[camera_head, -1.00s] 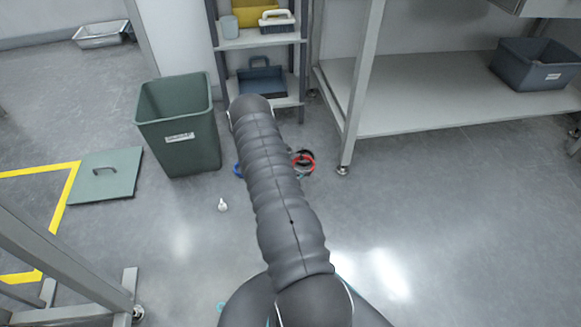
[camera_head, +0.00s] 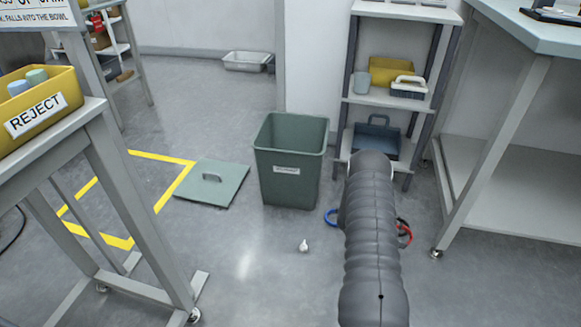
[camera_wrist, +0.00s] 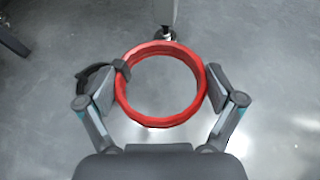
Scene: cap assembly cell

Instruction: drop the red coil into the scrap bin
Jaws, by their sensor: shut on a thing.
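The red coil (camera_wrist: 126,108) is a ring held between the two fingers of my gripper (camera_wrist: 161,87) in the wrist view. A black clip or strap sits on its left side by the left finger. In the head view my arm hides most of the red coil (camera_head: 405,234); only its right edge shows. The scrap bin (camera_head: 287,182) is an open dark green bin with a white label, standing on the floor left of my arm. The bin's inside looks empty where it shows. My gripper is apart from the bin, to its right.
A shelf rack (camera_head: 403,100) stands behind; a table with a REJECT tray (camera_head: 36,112) is at left.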

